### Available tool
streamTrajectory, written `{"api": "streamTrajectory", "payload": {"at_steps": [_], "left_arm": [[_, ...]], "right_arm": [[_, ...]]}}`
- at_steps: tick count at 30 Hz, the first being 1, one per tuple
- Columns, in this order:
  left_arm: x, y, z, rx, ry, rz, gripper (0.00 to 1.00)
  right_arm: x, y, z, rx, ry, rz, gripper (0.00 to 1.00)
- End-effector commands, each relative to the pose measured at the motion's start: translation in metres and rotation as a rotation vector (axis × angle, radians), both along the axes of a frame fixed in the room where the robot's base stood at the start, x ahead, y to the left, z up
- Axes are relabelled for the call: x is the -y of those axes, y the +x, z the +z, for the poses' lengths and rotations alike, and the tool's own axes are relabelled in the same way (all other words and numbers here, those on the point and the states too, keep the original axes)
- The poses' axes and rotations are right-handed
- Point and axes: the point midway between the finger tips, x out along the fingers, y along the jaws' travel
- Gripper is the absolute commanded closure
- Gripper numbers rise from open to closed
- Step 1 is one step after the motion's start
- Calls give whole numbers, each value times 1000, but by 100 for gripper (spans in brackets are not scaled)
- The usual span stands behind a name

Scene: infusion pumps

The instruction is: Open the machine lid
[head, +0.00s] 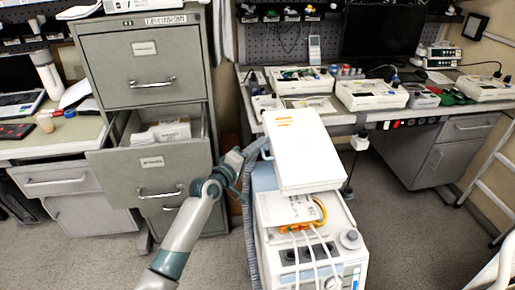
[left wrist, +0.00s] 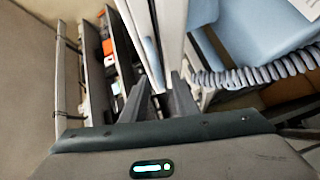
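The machine (head: 345,207) is a white and pale blue unit in the middle of the head view. Its white lid (head: 303,160), with orange marks near the top, lies over its rear part; its exact tilt is hard to tell. My left gripper (head: 250,158) is by the left edge of the lid, at its far end. In the left wrist view, the two dark fingers (left wrist: 158,103) stand apart, with a pale panel edge just beyond them. Whether they touch it is unclear. My right gripper is not in view.
A grey filing cabinet (head: 146,66) with an open drawer (head: 150,160) stands left of the machine, close to my left arm. A bench (head: 400,115) with several white devices is behind. A coiled grey hose (left wrist: 250,76) hangs beside the machine. Floor at right (head: 415,225) is clear.

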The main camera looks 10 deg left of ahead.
Motion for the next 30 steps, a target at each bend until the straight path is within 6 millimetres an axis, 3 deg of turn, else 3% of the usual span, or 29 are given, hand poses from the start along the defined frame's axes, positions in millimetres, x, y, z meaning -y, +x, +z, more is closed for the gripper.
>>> {"api": "streamTrajectory", "payload": {"at_steps": [2,5,30], "left_arm": [[0,0,0,0,0,0,75],[0,0,0,0,0,0,99],[0,-1,-1,-2,1,0,100]], "right_arm": [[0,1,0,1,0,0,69],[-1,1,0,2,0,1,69],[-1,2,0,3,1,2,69]]}}
